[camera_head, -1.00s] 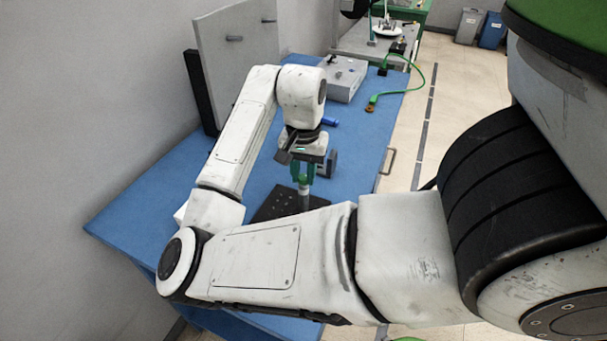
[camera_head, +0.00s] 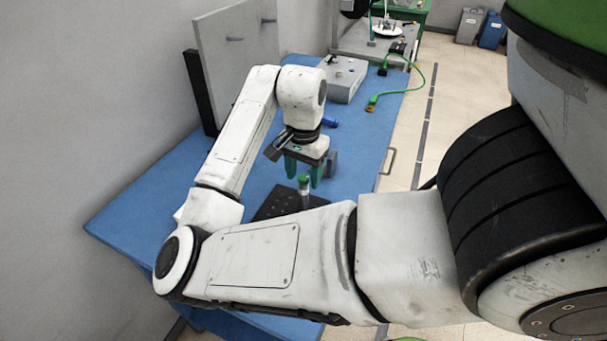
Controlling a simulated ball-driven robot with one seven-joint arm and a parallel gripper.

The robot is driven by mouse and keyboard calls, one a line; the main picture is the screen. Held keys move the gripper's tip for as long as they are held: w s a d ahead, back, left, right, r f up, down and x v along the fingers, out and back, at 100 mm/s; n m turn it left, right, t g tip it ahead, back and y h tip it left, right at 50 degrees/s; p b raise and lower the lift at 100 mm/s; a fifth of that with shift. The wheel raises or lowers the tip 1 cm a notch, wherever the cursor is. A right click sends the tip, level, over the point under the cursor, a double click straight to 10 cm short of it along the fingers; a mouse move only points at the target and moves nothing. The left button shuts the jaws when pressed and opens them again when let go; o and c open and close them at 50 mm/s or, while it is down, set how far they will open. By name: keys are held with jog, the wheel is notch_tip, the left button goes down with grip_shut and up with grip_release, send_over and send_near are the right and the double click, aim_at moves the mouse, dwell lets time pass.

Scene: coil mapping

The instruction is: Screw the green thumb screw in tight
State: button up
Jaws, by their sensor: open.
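The green thumb screw (camera_head: 304,180) stands upright on top of a grey post (camera_head: 305,199). The post rises from a dark plate with holes (camera_head: 270,205) on the blue table. My gripper (camera_head: 303,178) points down with its green fingers spread, one on each side of the screw's green head. The fingers look apart from the head, with nothing held between them. The lower part of the post and part of the plate are hidden behind my forearm.
A grey box (camera_head: 345,78) stands farther back on the blue table (camera_head: 150,185). A blue-handled item (camera_head: 331,122) lies behind my gripper. A green cable (camera_head: 412,68) ends near the table's right edge. A grey panel (camera_head: 237,50) stands at the back left.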

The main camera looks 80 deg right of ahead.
notch_tip(320, 180, up, 11)
dwell(0.5)
jog(key=shift+f, duration=0.1)
